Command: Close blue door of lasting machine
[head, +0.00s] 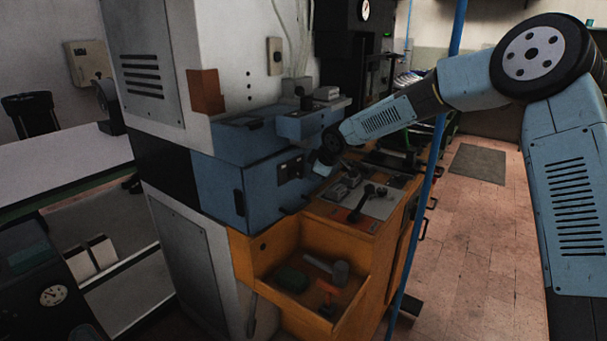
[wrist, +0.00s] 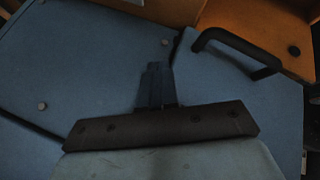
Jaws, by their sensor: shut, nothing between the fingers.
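The lasting machine (head: 155,80) stands left of centre in the head view, with its blue door (head: 262,192) on the front above the orange cabinet. The door carries dark handles at its left side and lower right. I cannot tell how far it stands open. In the wrist view a blue panel with a black bar handle (wrist: 240,48) lies at the right, with a dark seam along its left edge. My gripper (wrist: 157,85) is shut and empty, its fingers over the blue panels near that seam. In the head view my gripper (head: 321,169) is by the door's right side; contact cannot be told.
An orange cabinet (head: 290,242) with an open tray holding a mallet and other items is below the door. A control panel (head: 365,200) with levers is to the right. A thin blue pole (head: 428,195) stands close to my arm.

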